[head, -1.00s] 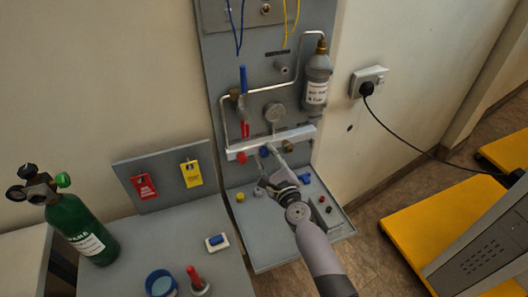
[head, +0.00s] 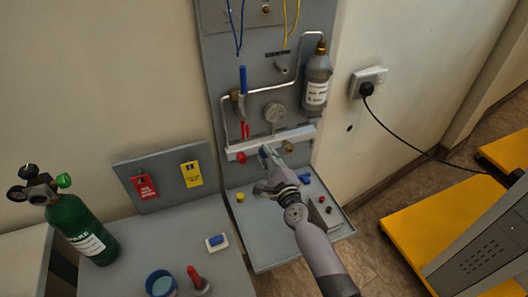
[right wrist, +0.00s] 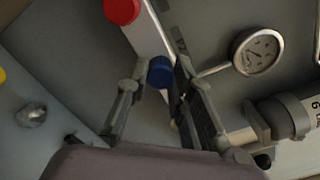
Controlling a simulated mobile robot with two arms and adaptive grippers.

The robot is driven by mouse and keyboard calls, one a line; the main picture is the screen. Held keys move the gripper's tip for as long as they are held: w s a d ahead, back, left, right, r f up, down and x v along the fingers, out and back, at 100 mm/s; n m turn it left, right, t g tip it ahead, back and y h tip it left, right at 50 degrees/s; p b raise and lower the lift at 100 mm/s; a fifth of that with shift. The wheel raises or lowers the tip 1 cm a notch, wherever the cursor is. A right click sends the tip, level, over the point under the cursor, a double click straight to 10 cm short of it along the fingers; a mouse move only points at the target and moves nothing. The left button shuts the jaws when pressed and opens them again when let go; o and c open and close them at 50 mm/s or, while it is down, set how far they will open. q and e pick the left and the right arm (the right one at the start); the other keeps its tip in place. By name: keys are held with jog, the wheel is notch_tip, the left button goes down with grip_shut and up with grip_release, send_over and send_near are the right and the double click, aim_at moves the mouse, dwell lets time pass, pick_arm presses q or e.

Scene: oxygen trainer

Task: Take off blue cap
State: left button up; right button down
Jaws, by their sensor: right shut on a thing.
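The blue cap (right wrist: 160,71) sits on the white manifold bar (head: 300,134) of the grey panel, beside a red cap (head: 241,157). The red cap also shows in the right wrist view (right wrist: 121,10). My right gripper (head: 267,156) reaches up to the bar, and its fingers mostly cover the blue cap in the head view. In the right wrist view, my right gripper (right wrist: 160,78) has one finger on each side of the blue cap and is shut on it. The cap appears still at the bar. My left gripper is out of view.
A round gauge (head: 274,112) and a grey bottle (head: 317,80) are above the bar. The panel's shelf (head: 270,245) holds small coloured knobs below. A green cylinder (head: 75,225) and blue cup (head: 160,284) stand to the left. A yellow base (head: 420,235) is at right.

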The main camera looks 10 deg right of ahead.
jog(key=n, duration=0.3)
jog(key=shift+n, duration=0.3)
jog(key=n+p, duration=0.1)
jog(key=n, duration=0.2)
jog(key=shift+n, duration=0.3)
jog(key=n+p, duration=0.1)
jog(key=n, duration=0.2)
